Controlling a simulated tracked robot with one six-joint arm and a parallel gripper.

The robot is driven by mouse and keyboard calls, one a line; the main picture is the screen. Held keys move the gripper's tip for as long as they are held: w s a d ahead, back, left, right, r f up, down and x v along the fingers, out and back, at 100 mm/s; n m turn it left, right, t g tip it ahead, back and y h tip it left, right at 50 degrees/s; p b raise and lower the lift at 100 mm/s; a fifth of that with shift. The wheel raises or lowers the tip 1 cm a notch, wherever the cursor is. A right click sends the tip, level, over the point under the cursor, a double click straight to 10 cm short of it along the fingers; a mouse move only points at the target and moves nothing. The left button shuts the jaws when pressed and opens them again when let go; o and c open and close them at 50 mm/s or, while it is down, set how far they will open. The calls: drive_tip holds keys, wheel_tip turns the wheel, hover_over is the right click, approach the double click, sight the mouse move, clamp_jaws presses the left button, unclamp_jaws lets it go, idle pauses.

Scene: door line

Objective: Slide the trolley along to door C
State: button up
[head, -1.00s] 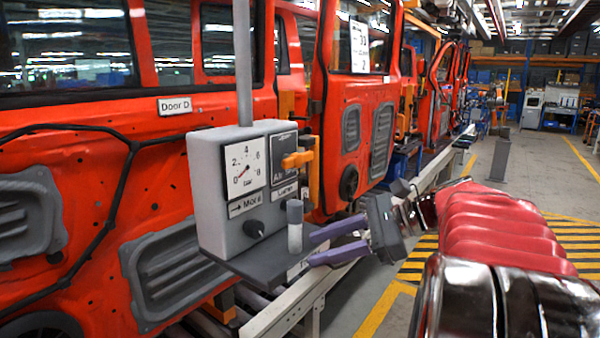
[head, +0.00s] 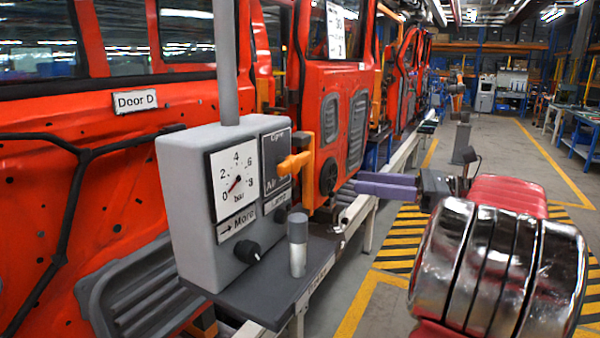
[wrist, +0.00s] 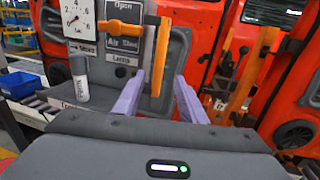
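The trolley is a grey box (head: 185,195) hanging on a grey post (head: 227,70), with a "bar" gauge (head: 234,181), a black knob (head: 250,252) and an orange lever (head: 293,163) on a valve plate. An upright orange handle (head: 303,140) stands at its right side; it also shows in the wrist view (wrist: 161,50). The trolley stands in front of the door marked Door D (head: 135,101). My gripper (head: 352,187) is right of the handle. In the wrist view my fingers (wrist: 160,77) are apart, with the handle's lower end between them in the picture; contact cannot be told.
A grey cylinder (head: 297,246) stands on the trolley's dark shelf (head: 262,285). Another red door (head: 338,115) lies further right, its letter not readable. A conveyor rail (head: 404,155) runs along the doors.

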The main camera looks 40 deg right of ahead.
sight(309, 175)
idle(0.4)
drive_tip(key=x, duration=1.3)
drive_tip(key=shift+w+a, duration=0.2)
drive_tip(key=shift+w, duration=0.1)
drive_tip(key=shift+c, duration=0.3)
drive_tip(key=shift+r, duration=0.1)
clamp_jaws()
drive_tip(key=shift+d, duration=0.1)
